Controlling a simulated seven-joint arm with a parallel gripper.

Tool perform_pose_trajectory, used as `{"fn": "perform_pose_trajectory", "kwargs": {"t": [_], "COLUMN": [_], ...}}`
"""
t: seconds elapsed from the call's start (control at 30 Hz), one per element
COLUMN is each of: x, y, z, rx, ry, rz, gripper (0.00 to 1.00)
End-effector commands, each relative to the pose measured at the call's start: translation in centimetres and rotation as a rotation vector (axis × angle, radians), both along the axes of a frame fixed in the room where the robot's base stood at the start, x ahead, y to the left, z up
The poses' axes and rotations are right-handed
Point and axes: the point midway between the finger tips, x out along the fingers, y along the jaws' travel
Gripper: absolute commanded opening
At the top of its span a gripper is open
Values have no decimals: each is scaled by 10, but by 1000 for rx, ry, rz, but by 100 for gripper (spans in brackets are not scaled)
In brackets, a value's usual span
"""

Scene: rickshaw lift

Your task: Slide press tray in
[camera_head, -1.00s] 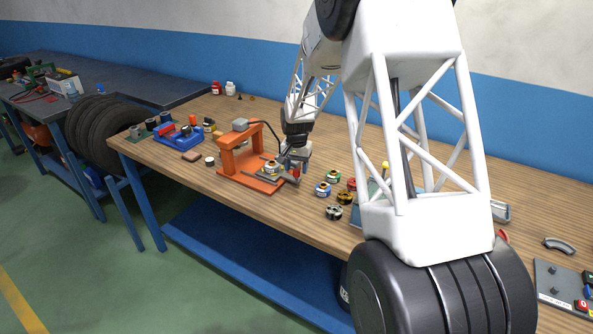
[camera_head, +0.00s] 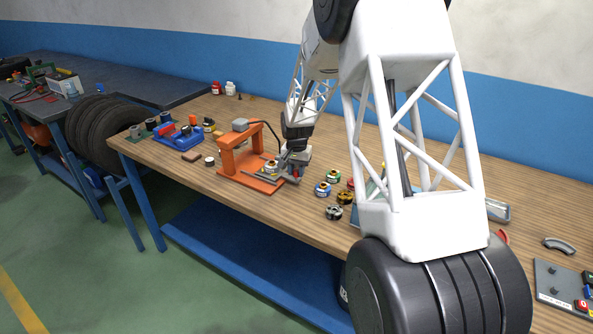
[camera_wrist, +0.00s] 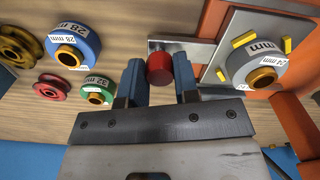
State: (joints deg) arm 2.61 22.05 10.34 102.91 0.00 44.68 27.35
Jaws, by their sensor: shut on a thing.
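The press tray is a grey plate (camera_wrist: 228,27) with yellow corner stops. It carries a grey ring marked 24 mm (camera_wrist: 259,63) with a brass centre. A red knob (camera_wrist: 159,68) on a grey bar sticks out of the tray's side. My gripper (camera_wrist: 158,72) has its blue-grey fingers on both sides of the knob and is shut on it. In the head view my gripper (camera_head: 294,172) is at the right end of the tray, in front of the orange press (camera_head: 240,152). The ring (camera_head: 271,168) sits on the tray outside the press uprights.
Several coloured rings stand right of the tray, including a blue 28 mm ring (camera_wrist: 74,48) and a green 32 mm ring (camera_wrist: 98,89). A blue fixture (camera_head: 180,135) stands left of the press.

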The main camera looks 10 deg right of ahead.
Motion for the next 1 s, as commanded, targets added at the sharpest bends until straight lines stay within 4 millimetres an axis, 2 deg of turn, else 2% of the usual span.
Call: {"fn": "perform_pose_trajectory", "kwargs": {"t": [0.17, 0.27, 0.7, 0.8, 1.0], "x": [5, 15, 90, 97, 100], "y": [5, 15, 89, 96, 99], "z": [0, 0, 0, 0, 1], "rx": [0, 0, 0, 0, 1], "ry": [0, 0, -1, -1, -3], "rz": [1, 3, 1, 1, 0], "gripper": [0, 0, 0, 0, 0]}}
